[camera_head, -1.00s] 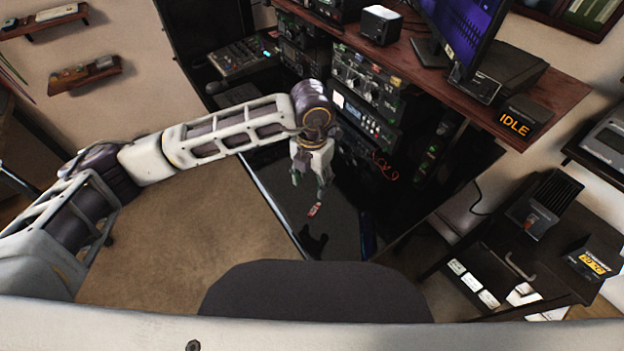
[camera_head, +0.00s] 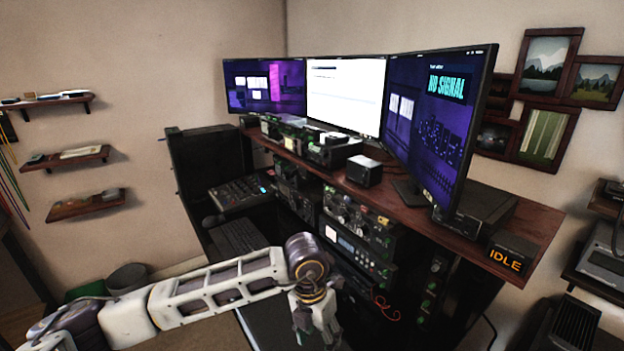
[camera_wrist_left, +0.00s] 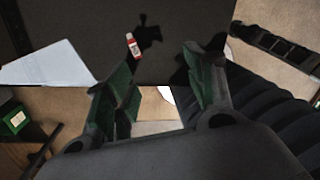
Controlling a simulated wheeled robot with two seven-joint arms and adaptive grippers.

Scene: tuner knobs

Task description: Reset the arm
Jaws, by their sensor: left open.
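My left arm comes in from the left in the head view, bent at a dark, round joint. My left gripper (camera_head: 314,330) hangs down from it in front of the equipment desk, partly cut by the lower frame edge. In the left wrist view my left gripper (camera_wrist_left: 165,68) has its two dark green fingers spread apart with nothing between them. A small red and white item (camera_wrist_left: 133,46) shows beyond the left-hand finger against a dark surface, beside the gripper's shadow. My right gripper is in neither view.
A wooden shelf (camera_head: 480,226) carries three monitors, a small speaker (camera_head: 364,171) and an IDLE sign (camera_head: 508,258). Rack units with knobs (camera_head: 360,225) stand under it, just behind my left gripper. A keyboard (camera_head: 237,236) and mixer (camera_head: 238,192) lie further left.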

